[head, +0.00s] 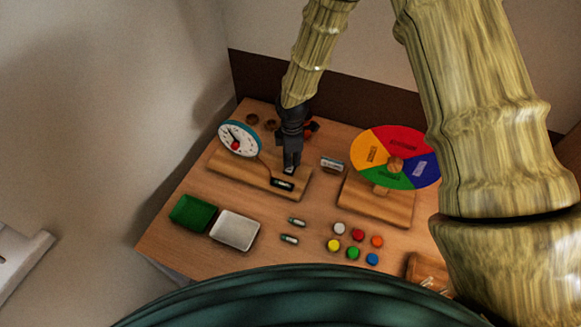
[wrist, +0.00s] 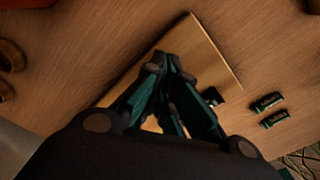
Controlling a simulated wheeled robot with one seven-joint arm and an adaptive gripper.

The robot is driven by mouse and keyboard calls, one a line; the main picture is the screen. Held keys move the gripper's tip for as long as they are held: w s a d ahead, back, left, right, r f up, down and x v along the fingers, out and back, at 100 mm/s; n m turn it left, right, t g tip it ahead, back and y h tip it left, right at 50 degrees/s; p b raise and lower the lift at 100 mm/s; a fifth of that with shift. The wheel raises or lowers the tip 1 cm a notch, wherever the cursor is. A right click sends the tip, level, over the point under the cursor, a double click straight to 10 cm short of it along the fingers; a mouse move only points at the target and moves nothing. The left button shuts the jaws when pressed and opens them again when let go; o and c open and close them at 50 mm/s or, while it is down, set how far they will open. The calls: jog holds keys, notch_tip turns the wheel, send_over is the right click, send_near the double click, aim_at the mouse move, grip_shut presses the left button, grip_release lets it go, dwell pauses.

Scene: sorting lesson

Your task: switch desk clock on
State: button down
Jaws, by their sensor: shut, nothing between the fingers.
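The desk clock (head: 239,138) has a white round face with a blue rim and a red centre. It stands at the left of a wooden base (head: 223,172). A small dark piece (head: 283,184) with a pale mark sits at the base's right end; I cannot tell if it is the switch or its setting. My gripper (head: 290,171) is shut and empty, pointing down just above and behind that piece; contact is unclear. In the wrist view the closed fingertips (wrist: 167,62) are over the wooden base (wrist: 205,62), and a dark piece (wrist: 212,96) shows right of them. The clock face is hidden there.
Two green batteries (head: 297,221) (head: 289,239) lie in front of the base. A green tray (head: 192,213) and a white tray (head: 234,230) are front left. A colour wheel (head: 375,150) stands right, with several coloured discs (head: 353,253) before it. A small labelled block (head: 332,164) is nearby.

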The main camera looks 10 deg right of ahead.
aim_at(292, 164)
jog(key=shift+r+p, duration=2.7)
jog(key=shift+r, duration=0.75)
